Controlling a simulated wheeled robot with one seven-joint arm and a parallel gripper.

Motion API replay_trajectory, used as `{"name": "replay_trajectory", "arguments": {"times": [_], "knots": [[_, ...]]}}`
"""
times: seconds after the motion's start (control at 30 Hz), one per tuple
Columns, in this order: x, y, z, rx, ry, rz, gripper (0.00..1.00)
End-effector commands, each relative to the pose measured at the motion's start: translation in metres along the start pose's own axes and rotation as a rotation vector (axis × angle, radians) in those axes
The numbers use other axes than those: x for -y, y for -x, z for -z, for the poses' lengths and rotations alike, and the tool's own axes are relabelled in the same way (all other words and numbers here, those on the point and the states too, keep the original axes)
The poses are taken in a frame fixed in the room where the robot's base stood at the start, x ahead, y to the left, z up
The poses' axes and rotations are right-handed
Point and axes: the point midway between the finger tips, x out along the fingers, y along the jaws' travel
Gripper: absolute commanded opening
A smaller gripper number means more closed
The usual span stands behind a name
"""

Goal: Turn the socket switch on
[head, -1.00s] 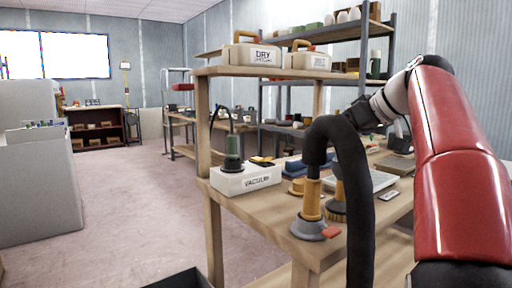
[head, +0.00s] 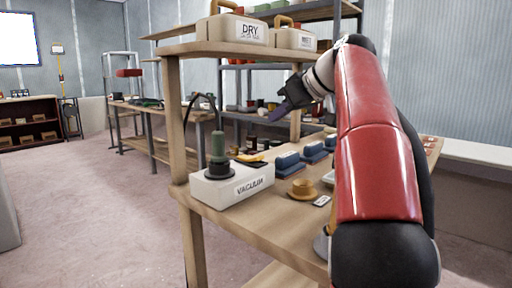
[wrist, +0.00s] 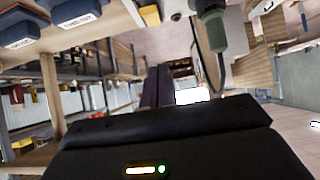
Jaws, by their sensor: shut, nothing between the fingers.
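I cannot make out a socket switch with certainty in either view. A white box labelled VACUUM (head: 235,186) stands on the near left corner of the wooden bench, with a dark green plug-like cylinder (head: 219,148) and black cable upright on top. The green cylinder also shows at the top of the wrist view (wrist: 213,32). My gripper (head: 283,110) is above the bench, to the right of and beyond the green cylinder in the head view. Its dark fingers also show in the wrist view (wrist: 157,87), shut together and empty.
The floor (head: 90,210) at left is open.

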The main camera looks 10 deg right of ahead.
Motion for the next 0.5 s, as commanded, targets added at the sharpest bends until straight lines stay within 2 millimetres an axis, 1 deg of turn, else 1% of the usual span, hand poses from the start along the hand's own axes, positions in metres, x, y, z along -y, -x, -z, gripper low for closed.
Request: {"name": "replay_trajectory", "arguments": {"times": [0.13,0.23,0.37,0.5], "knots": [[0.000,-0.007,0.000,0.001,-0.001,0.002,0.00],[0.001,-0.020,0.000,0.002,-0.001,0.003,0.00],[0.001,-0.046,0.000,0.003,0.000,0.005,0.00],[0.001,-0.078,-0.001,0.003,0.000,0.005,0.00]]}}
